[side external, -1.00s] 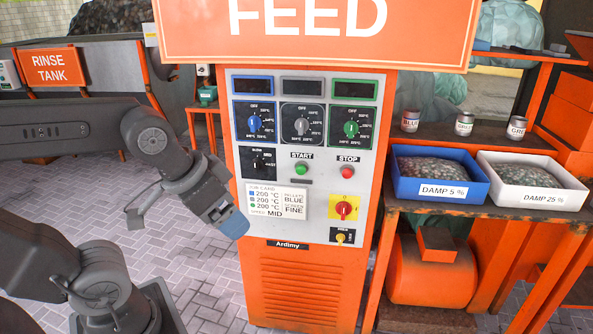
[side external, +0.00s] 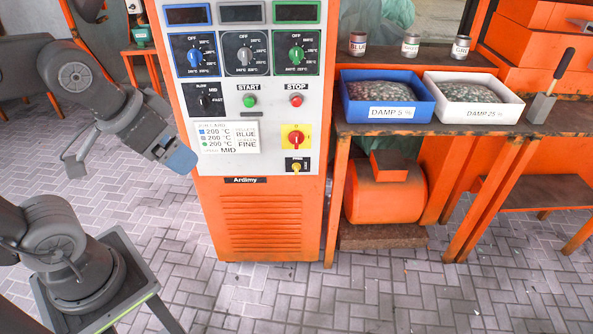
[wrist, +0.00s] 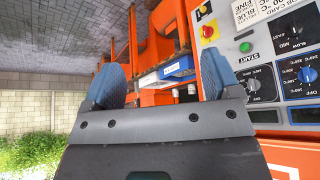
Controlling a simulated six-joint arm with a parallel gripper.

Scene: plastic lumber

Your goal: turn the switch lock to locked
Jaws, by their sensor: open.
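The orange machine's panel carries a small yellow switch lock (side external: 297,164) at its lower right, with a small dark label beside it too small to read. Its turned position is too small to tell. Just above it is a red rotary knob on a yellow plate (side external: 295,138). In the wrist view the picture is turned over; the red knob (wrist: 208,31) and a small yellow part (wrist: 204,10), likely the lock, show at the upper right. My gripper (side external: 180,159) is open and empty, left of the panel's lower edge, apart from the lock. Its blue fingers (wrist: 160,82) stand wide apart.
The panel has green START (side external: 250,101) and red STOP (side external: 296,100) buttons, several dial knobs and a white job card (side external: 228,137). A bench at the right holds a blue tray (side external: 388,113), a white tray (side external: 474,112) and several cans. Paved floor lies open in front.

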